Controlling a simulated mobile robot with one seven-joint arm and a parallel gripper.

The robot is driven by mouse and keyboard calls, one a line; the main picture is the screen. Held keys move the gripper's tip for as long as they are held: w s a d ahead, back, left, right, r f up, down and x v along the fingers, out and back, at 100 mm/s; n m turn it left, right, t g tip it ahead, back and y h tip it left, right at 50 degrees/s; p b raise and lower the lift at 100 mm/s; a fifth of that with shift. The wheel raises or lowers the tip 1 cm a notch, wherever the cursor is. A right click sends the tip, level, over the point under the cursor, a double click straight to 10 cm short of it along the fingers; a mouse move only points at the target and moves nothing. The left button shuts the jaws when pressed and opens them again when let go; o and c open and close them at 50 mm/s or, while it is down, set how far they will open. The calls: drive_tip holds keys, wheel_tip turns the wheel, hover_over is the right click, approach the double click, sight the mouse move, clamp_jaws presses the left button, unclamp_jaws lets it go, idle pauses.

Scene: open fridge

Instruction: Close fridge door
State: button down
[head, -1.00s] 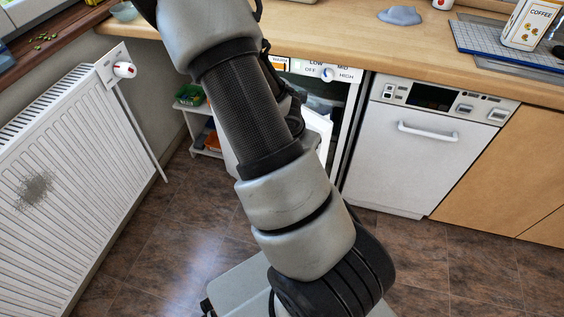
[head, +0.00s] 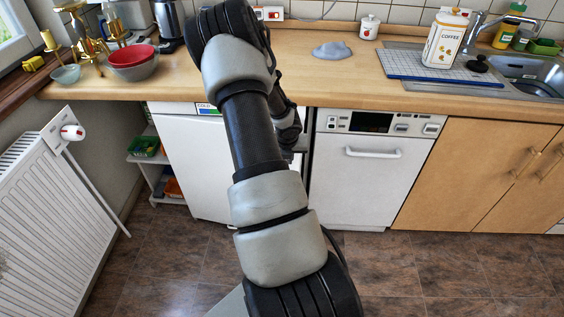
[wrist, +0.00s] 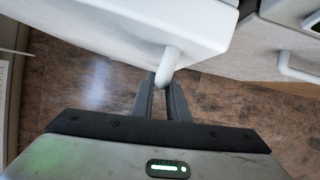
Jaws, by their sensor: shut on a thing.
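The white fridge door (head: 190,165) stands under the counter, left of the dishwasher. My gripper (wrist: 163,88) is shut on the end of this handle. In the head view my gripper is hidden behind my arm.
A white dishwasher (head: 366,175) with a bar handle stands right of the fridge. A small shelf (head: 150,160) and a radiator (head: 50,220) are on the left. The counter (head: 340,90) runs above. The tiled floor (head: 420,275) in front is clear.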

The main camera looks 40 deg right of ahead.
drive_tip(key=shift+d, duration=0.35)
drive_tip(key=c, duration=1.7)
unclamp_jaws()
drive_tip(key=shift+w, duration=0.1)
drive_tip(key=p+v, duration=0.6)
drive_tip(key=v, duration=1.1)
drive_tip(key=shift+r+p, duration=0.15)
drive_tip(key=shift+p, duration=0.15)
